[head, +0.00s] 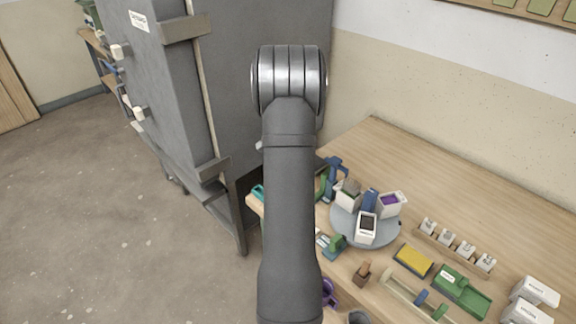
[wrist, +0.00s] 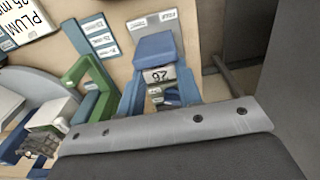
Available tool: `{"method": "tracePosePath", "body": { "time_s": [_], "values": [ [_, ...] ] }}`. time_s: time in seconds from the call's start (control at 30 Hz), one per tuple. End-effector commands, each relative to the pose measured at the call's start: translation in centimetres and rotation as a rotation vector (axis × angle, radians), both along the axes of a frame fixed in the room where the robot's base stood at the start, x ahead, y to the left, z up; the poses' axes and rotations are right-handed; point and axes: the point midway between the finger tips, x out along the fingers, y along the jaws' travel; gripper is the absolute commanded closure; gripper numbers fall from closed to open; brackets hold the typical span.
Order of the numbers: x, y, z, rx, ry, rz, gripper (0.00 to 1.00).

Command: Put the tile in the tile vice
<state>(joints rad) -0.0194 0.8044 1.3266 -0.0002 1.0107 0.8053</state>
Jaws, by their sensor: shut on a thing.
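My gripper's grey body, with dark bolts along its front edge (wrist: 170,128), fills the lower part of the wrist view. In the head view my arm hides the gripper. I cannot tell which one is the tile vice. A blue stand (head: 337,164) also shows beside my arm in the head view.
A round grey turntable (head: 348,230) carries several white boxes. A yellow block (head: 412,260), a green tray (head: 470,297) and a row of small white pieces (head: 447,243) are on the wooden bench (head: 440,180). A large grey cabinet (head: 160,90) stands left of the bench.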

Motion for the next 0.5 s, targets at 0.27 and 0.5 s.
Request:
{"method": "tracePosePath", "body": {
  "time_s": [0.27,0.5],
  "values": [
    [0.00,0.01,-0.02,0.000,0.000,0.000,0.90],
    [0.00,0.01,-0.34,0.000,0.000,0.000,0.90]
  ]
}}
